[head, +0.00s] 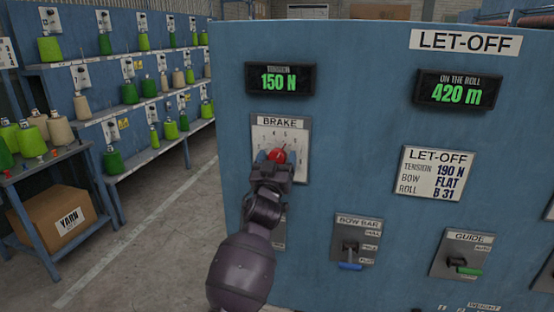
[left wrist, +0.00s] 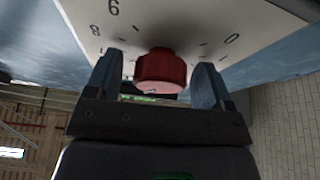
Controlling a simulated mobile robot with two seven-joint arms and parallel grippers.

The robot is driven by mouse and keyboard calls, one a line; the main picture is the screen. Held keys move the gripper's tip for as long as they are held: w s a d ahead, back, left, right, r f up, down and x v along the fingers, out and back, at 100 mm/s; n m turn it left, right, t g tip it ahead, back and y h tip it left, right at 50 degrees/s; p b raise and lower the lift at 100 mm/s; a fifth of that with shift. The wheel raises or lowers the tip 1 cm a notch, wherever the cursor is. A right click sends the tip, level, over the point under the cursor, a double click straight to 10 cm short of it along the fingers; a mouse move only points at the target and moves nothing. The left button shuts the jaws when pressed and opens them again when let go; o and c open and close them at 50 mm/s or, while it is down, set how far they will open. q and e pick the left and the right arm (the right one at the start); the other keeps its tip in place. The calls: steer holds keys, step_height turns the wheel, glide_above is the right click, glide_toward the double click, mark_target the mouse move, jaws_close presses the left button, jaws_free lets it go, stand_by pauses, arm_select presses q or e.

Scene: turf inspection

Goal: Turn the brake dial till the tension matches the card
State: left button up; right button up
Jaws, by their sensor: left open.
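The red brake dial (head: 278,156) sits on a white scale plate (head: 270,134) marked BRAKE on the blue machine panel. My left gripper (head: 271,160) is in front of it and hides part of it. In the left wrist view the dial (left wrist: 160,70) is between the two open fingers (left wrist: 157,85), with a gap visible on each side. The tension display (head: 280,79) reads 150 N. The card (head: 435,173), headed LET-OFF, reads tension 190 N, bow flat, roll B 31. My right gripper is not in view.
Another display (head: 456,90) reads 420 m. Racks of yarn cones (head: 128,93) and a cardboard yarn box (head: 60,215) stand left, beyond a clear floor strip.

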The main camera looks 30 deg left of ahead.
arm_select(q)
steer(key=shift+w, duration=0.1)
steer(key=shift+c, duration=0.3)
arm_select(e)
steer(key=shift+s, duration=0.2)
